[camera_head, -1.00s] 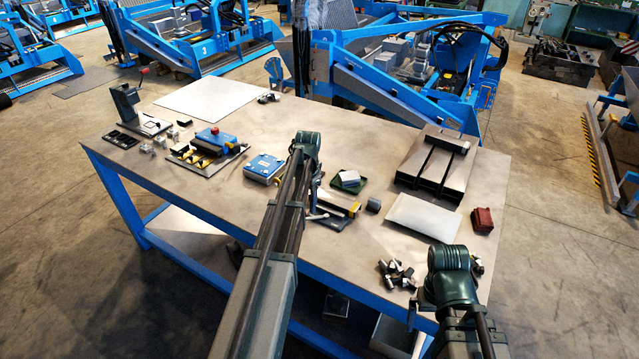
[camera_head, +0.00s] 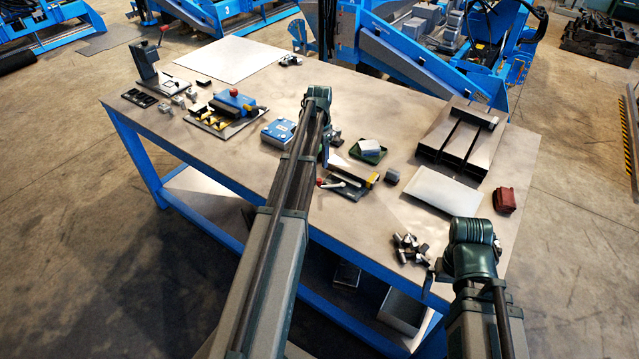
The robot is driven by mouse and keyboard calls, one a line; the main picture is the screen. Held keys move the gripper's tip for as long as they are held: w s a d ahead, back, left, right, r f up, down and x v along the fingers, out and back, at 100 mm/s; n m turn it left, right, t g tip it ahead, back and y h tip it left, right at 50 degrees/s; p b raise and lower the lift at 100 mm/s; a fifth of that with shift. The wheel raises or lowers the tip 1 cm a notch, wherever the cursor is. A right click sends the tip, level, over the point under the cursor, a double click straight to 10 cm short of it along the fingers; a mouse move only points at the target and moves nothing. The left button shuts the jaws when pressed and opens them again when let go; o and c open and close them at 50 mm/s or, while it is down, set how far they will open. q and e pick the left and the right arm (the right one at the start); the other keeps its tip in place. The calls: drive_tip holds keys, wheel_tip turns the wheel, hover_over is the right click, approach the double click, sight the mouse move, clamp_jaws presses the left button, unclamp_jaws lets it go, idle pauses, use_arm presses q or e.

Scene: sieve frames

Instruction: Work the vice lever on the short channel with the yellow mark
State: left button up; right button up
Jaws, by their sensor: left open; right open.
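A small vice (camera_head: 352,188) stands near the front edge of the bench, with a yellow mark (camera_head: 373,180) at its right end. A pale channel piece appears to lie along its top. Its lever (camera_head: 331,184), light with a red knob, sticks out at the left end. My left gripper (camera_head: 326,156) is open and hangs just behind and left of the vice, apart from the lever as far as I can see; its arm partly hides it. My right gripper (camera_head: 430,284) is open at the front right edge of the bench, mostly hidden by its arm.
Loose dark and metal pieces (camera_head: 411,248) lie in front of a white plate (camera_head: 447,190). A green tray (camera_head: 368,152), a blue box (camera_head: 278,132) and a small grey block (camera_head: 392,176) surround the vice. A red-brown block (camera_head: 505,200) sits at the right edge.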

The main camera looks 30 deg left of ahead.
sight(319, 179)
use_arm(q)
wheel_tip(319, 179, down, 10)
drive_tip(key=b, duration=0.9)
drive_tip(key=shift+f, duration=0.1)
drive_tip(key=shift+c, duration=0.3)
clamp_jaws()
idle(0.6)
